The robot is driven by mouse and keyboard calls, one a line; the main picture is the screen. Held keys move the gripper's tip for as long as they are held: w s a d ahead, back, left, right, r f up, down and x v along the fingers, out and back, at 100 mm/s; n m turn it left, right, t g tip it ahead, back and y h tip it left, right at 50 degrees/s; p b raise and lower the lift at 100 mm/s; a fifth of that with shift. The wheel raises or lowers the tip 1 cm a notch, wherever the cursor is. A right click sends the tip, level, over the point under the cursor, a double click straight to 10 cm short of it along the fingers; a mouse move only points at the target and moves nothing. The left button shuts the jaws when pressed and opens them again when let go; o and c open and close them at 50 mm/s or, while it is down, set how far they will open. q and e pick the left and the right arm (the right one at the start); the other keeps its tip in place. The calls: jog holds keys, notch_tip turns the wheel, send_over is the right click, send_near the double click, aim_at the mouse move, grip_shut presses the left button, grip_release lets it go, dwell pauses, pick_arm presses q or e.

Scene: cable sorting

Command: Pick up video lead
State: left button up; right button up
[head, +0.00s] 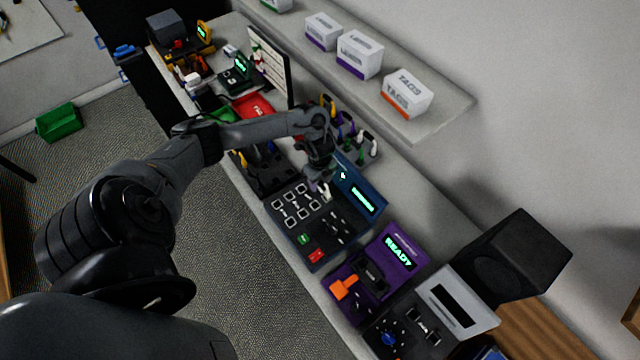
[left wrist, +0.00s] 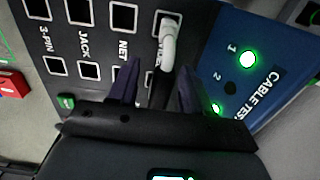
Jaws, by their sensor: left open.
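A blue cable tester (head: 292,232) with rows of labelled sockets stands on the bench. A pale grey lead plug (left wrist: 168,38) sits in the top-row socket beside NET in the left wrist view. That socket's label is mostly hidden, so I cannot read it fully. The plug's dark cable end runs down between my fingers. My left gripper (left wrist: 157,82) is open, with one dark finger on each side of the lead, apart from it. In the head view my left gripper (head: 317,178) is over the tester's far side, and the pale plug (head: 326,191) shows just below it. My right gripper is not in view.
A purple unit (head: 404,254) reading READY stands nearer on the bench. A dark cable holder (head: 262,172) and a rack of coloured leads (head: 362,143) lie beyond the tester. A shelf (head: 440,108) with white boxes overhangs the wall side.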

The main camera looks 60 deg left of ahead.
pick_arm(q)
jog(key=shift+f, duration=0.4)
grip_shut()
jog(key=shift+r, duration=0.2)
